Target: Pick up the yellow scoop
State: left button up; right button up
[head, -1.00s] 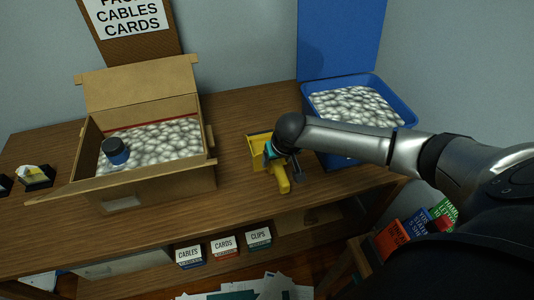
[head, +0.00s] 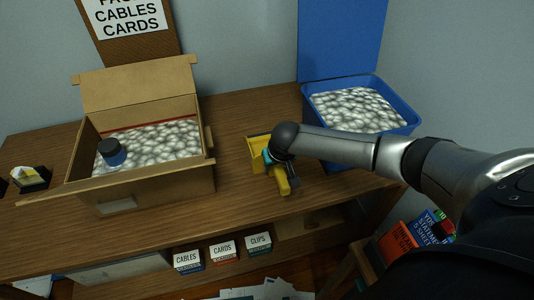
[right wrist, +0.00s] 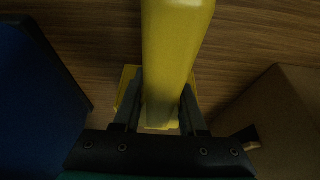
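The yellow scoop (head: 257,144) lies on the wooden table between the cardboard box and the blue bin, its handle toward the front edge. My right gripper (head: 281,171) is down at the handle and partly hides the scoop. In the right wrist view the yellow handle (right wrist: 175,45) runs between the two dark fingers (right wrist: 163,100), which press against its sides. The scoop's pan shows beyond the fingers, on the table. My left gripper is in neither view.
An open cardboard box (head: 150,184) with pale filling and a dark blue-topped jar (head: 111,152) stands left. A blue bin (head: 403,112) with similar filling stands close on the right. Labelled boxes (head: 223,251) sit below the table's front.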

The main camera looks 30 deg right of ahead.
grip_shut()
jog(key=shift+r, duration=0.1)
dwell(0.5)
